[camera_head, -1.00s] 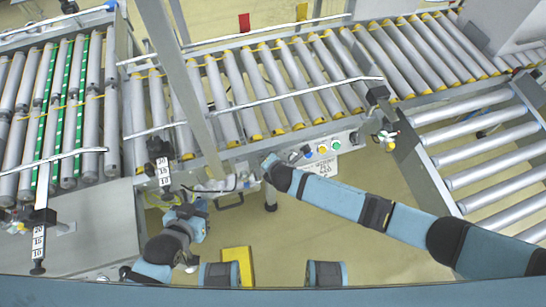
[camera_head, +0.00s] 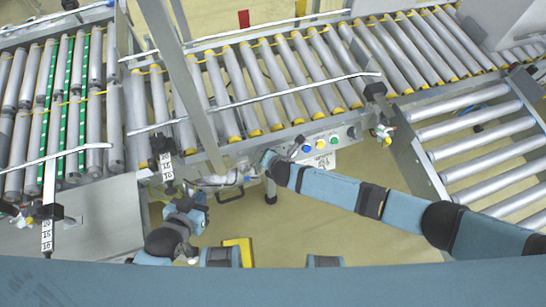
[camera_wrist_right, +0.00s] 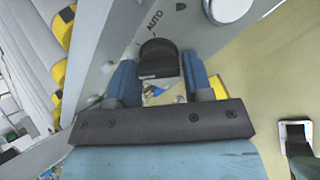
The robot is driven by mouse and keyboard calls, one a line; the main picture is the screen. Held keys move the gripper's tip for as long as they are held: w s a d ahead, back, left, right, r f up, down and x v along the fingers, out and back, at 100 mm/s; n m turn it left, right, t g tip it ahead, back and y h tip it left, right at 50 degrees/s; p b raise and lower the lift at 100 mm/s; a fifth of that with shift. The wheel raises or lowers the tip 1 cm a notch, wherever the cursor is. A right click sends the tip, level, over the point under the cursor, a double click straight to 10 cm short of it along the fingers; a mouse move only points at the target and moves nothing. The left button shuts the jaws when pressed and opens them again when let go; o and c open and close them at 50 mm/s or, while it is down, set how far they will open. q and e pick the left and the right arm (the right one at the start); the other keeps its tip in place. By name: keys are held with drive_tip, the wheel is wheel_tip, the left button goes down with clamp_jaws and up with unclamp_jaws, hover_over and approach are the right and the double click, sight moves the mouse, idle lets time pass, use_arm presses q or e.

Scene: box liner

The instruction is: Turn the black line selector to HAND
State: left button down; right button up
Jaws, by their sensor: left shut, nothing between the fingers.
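The black line selector (camera_wrist_right: 158,58) is a dark knob on a grey panel in the right wrist view, beside the printed word AUTO. My right gripper (camera_wrist_right: 160,75) has its two blue fingers on either side of the knob. I cannot tell whether they press on it. In the head view my right gripper (camera_head: 267,160) is at the left end of the button panel (camera_head: 348,133), and the knob cannot be made out there. My left gripper (camera_head: 200,197) is shut and empty, low in front of the conveyor, left of the panel.
Blue (camera_head: 306,149), yellow (camera_head: 320,143) and green (camera_head: 334,140) buttons sit right of my right gripper. Roller conveyors (camera_head: 250,90) run behind the panel, with a grey post (camera_head: 185,80) in front. More rollers (camera_head: 480,130) stand at right. The floor between is mostly clear.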

drive_tip(key=shift+s+d+r, duration=0.1)
drive_tip(key=shift+s+r, duration=0.2)
drive_tip(key=shift+r, duration=0.1)
drive_tip(key=p+v, duration=0.2)
drive_tip(key=v, duration=1)
drive_tip(key=shift+s+r, duration=0.25)
drive_tip(key=shift+s, duration=0.05)
drive_tip(key=shift+d, duration=0.1)
